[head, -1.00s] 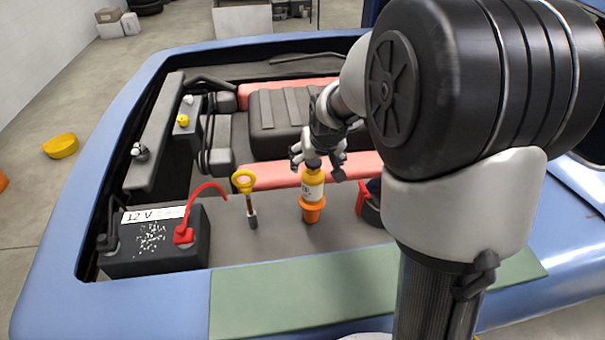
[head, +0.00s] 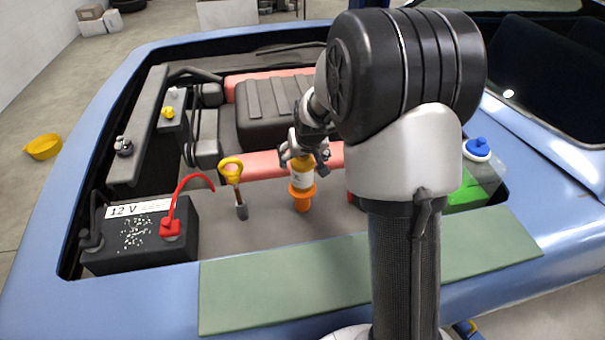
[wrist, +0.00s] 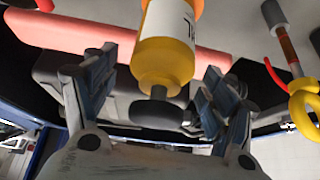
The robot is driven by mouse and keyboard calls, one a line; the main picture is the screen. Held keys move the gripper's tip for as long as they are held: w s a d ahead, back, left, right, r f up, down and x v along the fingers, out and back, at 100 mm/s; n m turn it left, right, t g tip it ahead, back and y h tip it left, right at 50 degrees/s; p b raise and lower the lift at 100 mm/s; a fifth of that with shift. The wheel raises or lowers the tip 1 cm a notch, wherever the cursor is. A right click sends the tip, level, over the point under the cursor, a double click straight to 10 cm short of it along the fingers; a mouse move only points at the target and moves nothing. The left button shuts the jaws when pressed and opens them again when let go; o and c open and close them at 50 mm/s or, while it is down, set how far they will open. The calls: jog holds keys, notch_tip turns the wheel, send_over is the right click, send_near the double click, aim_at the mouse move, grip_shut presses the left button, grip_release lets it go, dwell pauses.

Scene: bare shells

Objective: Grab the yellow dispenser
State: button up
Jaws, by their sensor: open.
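The yellow dispenser (head: 301,177) is a bottle with a white label, standing upright in an orange cup (head: 302,200) in the engine bay. My gripper (head: 304,158) is around the top of the bottle in the head view, hiding its cap. In the wrist view the dispenser (wrist: 164,62) comes down from the top edge, its yellow shoulder and dark tip between the two spread fingers. The gripper is open, with a gap showing between the bottle and the left finger.
A yellow-ringed dipstick (head: 232,172) stands just left of the dispenser. Further left is a 12 V battery (head: 140,240) with a red cable. A green container with a blue cap (head: 477,148) is at the right. A green mat (head: 330,268) lies clear along the front edge.

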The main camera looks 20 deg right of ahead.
jog(key=shift+c, duration=0.4)
grip_shut()
dwell(0.5)
